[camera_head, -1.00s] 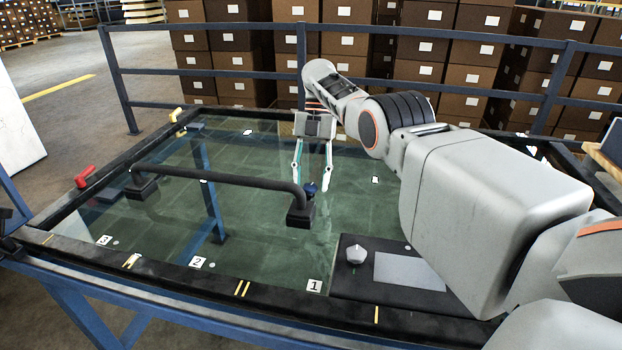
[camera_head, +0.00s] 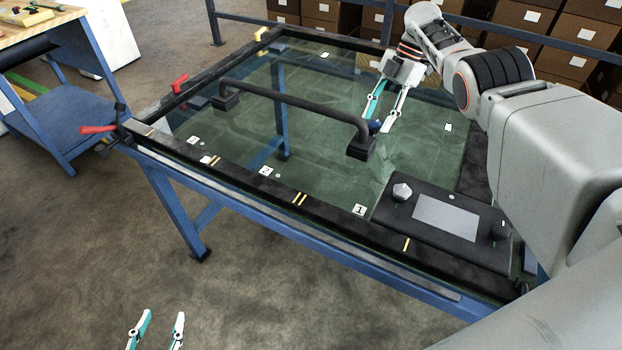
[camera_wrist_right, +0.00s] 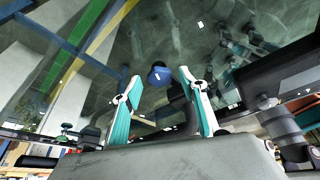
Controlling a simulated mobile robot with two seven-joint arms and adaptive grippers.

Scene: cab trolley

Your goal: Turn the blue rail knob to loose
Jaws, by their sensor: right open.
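The blue rail knob (camera_head: 375,126) is small and sits at the right end of the black rail (camera_head: 290,98) that spans the glass panel. In the right wrist view the blue knob (camera_wrist_right: 159,76) lies between the fingertips, with a gap to each side. My right gripper (camera_head: 377,124) is open around the knob, pointing toward the rail's end mount; its fingers also show in the right wrist view (camera_wrist_right: 160,80). I cannot tell whether either finger touches the knob. My left gripper (camera_head: 163,314) is open and empty, low over the floor in front of the trolley.
A black panel (camera_head: 440,190) with a grey knob (camera_head: 402,191) and a grey plate is at the trolley's front right. Red levers (camera_head: 98,129) stick out at the left. A wooden-topped bench (camera_head: 45,30) stands at the far left. Floor in front is clear.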

